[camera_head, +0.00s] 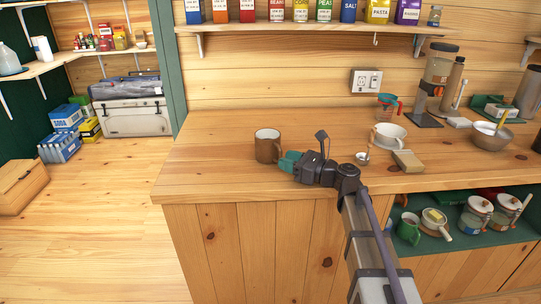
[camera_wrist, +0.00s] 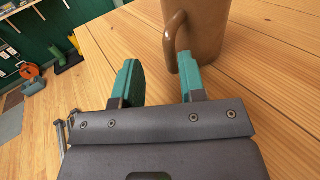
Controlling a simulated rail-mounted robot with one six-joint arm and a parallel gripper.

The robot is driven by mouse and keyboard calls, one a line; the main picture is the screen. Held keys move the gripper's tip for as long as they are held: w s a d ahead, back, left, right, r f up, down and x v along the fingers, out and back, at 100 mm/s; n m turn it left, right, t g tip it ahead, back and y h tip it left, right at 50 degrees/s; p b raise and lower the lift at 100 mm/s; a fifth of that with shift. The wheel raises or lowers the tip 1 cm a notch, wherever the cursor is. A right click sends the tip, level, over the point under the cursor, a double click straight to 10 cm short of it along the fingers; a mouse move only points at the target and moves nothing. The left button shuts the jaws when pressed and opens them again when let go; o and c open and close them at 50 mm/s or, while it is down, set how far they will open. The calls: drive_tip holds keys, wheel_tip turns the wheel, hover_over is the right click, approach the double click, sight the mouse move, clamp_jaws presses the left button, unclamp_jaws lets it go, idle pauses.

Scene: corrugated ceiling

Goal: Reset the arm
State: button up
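My gripper (camera_head: 290,161) is at the front left of the wooden counter, with my arm reaching in from the lower right. In the wrist view its two teal fingers (camera_wrist: 160,82) are apart with nothing between them. A brown mug (camera_head: 268,146) stands upright on the counter just left of the fingertips. In the wrist view the mug (camera_wrist: 208,38) is close ahead, its handle towards the fingers. The right finger is at or very near the handle; I cannot tell if they touch.
To the right on the counter (camera_head: 215,155) are a white cup (camera_head: 388,134), a small wooden block (camera_head: 407,161), a coffee grinder (camera_head: 436,75) and a grey bowl (camera_head: 490,135). A shelf (camera_head: 320,27) of boxes hangs above. The counter left of the mug is clear.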

drive_tip(key=v, duration=0.3)
drive_tip(key=s+n+g+p, duration=0.1)
drive_tip(key=s+n+p, duration=0.1)
drive_tip(key=s+n+g+h+p, duration=0.1)
drive_tip(key=s+n+p, duration=0.1)
drive_tip(key=shift+r+h, duration=0.15)
drive_tip(key=shift+h, duration=0.15)
drive_tip(key=s+d+f+n+g+h+p, duration=0.1)
drive_tip(key=s+d+n+g+h+p, duration=0.2)
drive_tip(key=s+n, duration=0.6)
drive_tip(key=s+d+f+n+g+h+p, duration=0.1)
drive_tip(key=s+d+n+g+h+p, duration=0.2)
drive_tip(key=s+d+n+h+p, duration=0.4)
drive_tip(key=s+d+n+h, duration=0.2)
drive_tip(key=n+h, duration=0.1)
drive_tip(key=h, duration=0.1)
drive_tip(key=shift+s+d+f+p, duration=0.25)
drive_tip(key=shift+d+f+p, duration=0.05)
drive_tip(key=shift+f+p, duration=0.1)
